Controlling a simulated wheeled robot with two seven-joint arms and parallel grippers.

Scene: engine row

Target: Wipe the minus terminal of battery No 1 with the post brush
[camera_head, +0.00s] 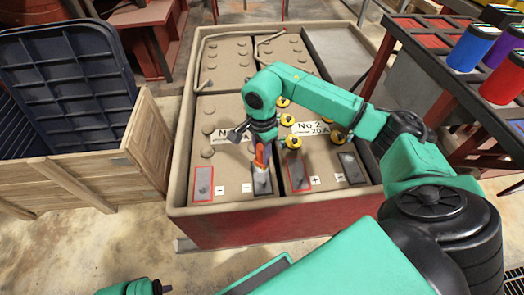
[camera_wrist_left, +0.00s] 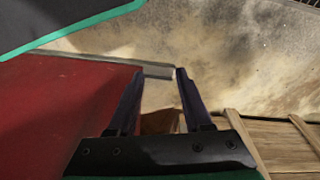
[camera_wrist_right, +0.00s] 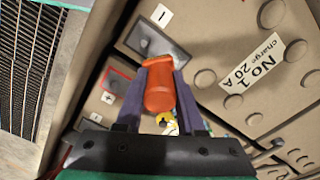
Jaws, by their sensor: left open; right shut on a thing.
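Battery No 1 (camera_head: 228,150) is the near left battery in the red-sided tray (camera_head: 270,228). Its minus terminal (camera_head: 263,184) sits on a dark pad at its near right corner, beside a minus label; the pad also shows in the right wrist view (camera_wrist_right: 176,52). My right gripper (camera_wrist_right: 158,65) is shut on the orange post brush (camera_wrist_right: 158,88). The brush (camera_head: 260,155) points down at that minus terminal. Its tip overlaps the terminal, which is partly hidden; I cannot tell whether they touch. My left gripper (camera_wrist_left: 158,72) is open and empty, low beside the tray's red wall.
Battery No 2 (camera_head: 325,150), with yellow caps, adjoins on the right; its red-framed plus terminal (camera_head: 298,172) is close to the brush. A wooden crate (camera_head: 150,150) with a dark blue bin stands left. A rack with coloured cups (camera_head: 470,48) stands right.

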